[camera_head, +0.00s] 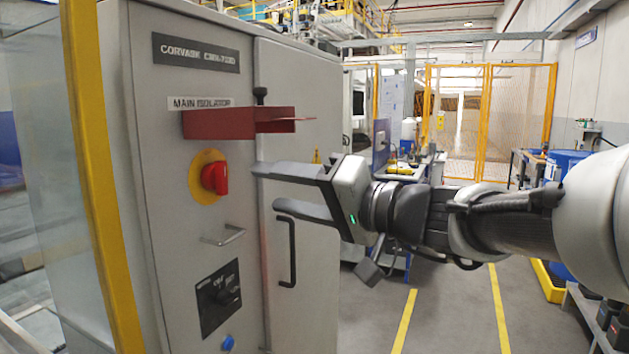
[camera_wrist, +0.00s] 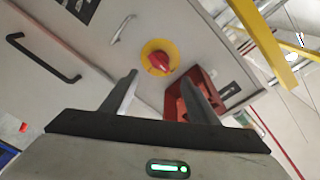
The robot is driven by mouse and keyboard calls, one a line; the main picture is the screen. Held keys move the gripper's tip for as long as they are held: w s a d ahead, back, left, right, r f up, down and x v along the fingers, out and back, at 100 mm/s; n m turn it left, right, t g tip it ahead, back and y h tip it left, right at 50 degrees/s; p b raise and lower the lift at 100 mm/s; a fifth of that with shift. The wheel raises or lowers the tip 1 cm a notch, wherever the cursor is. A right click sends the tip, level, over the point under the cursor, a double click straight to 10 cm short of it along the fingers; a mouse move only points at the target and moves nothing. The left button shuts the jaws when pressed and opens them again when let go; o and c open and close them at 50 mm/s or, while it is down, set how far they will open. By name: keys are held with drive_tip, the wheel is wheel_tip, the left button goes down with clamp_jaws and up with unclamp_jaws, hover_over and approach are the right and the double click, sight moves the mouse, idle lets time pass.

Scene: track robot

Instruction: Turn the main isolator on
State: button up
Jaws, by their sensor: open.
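The main isolator is a red rotary handle (camera_head: 215,178) on a round yellow plate (camera_head: 205,194) on the grey cabinet front, under a label reading MAIN ISOLATOR (camera_head: 199,103). The handle stands roughly upright in the head view; its on or off marks are not readable. My gripper (camera_head: 266,187) is open and empty, just right of the handle and apart from it. In the wrist view the handle (camera_wrist: 160,61) shows between and beyond the open fingers (camera_wrist: 160,82). One finger overlaps the red bracket in that view; whether they touch cannot be told.
A red bracket (camera_head: 218,123) juts out just above the handle. A black door handle (camera_head: 288,252) stands near the lower finger. A yellow post (camera_head: 102,180) stands left.

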sight(223, 178)
drive_tip(key=x, duration=1.2)
drive_tip(key=shift+a, duration=0.1)
drive_tip(key=c, duration=0.7)
drive_tip(key=shift+r, duration=0.15)
drive_tip(key=shift+c, duration=0.8)
